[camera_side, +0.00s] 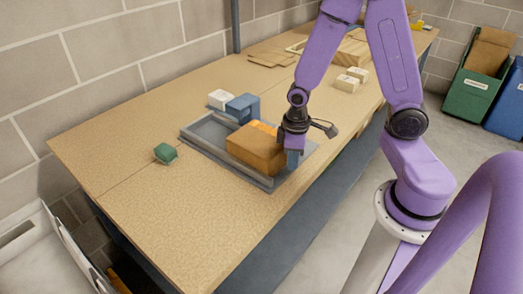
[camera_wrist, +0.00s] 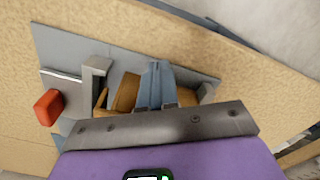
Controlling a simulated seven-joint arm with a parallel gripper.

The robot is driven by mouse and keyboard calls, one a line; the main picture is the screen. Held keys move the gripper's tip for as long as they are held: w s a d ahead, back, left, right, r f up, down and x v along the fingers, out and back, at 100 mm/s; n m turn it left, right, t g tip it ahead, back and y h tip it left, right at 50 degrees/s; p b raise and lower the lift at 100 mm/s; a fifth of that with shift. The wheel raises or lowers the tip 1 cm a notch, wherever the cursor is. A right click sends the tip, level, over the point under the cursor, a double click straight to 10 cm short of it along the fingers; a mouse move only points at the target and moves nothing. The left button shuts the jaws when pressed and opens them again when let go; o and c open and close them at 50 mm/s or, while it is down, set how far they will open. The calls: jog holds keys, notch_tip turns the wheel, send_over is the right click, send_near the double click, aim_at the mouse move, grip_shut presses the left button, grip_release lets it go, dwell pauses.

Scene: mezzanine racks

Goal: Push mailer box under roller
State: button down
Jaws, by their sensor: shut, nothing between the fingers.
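The brown mailer box (camera_side: 256,148) lies on a grey tray-like base (camera_side: 225,162) on the workbench. My gripper (camera_side: 292,158) is low at the box's right end, fingers pointing down. It is shut and empty; whether it touches the box is unclear. In the wrist view, the shut blue-grey fingers (camera_wrist: 155,87) stand in front of brown cardboard (camera_wrist: 126,92), partly hidden by them. A blue block (camera_side: 243,107) stands at the base's far edge, and an orange strip (camera_side: 265,127) shows behind the box. I cannot make out a roller for certain.
A white box (camera_side: 220,98) sits beside the blue block. A small green object (camera_side: 165,154) lies left of the base. A red object (camera_wrist: 48,107) and a grey bracket (camera_wrist: 95,72) show in the wrist view. The bench's near left is clear.

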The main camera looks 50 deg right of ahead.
aim_at(282, 147)
jog(key=shift+f, duration=1)
jog(key=shift+r, duration=0.2)
jog(key=shift+r, duration=0.65)
jog(key=shift+w, duration=0.15)
jog(key=shift+w, duration=0.45)
jog(key=shift+w, duration=0.1)
jog(key=shift+w, duration=0.5)
jog(key=shift+w, duration=0.15)
dwell(0.4)
jog(key=shift+w, duration=0.45)
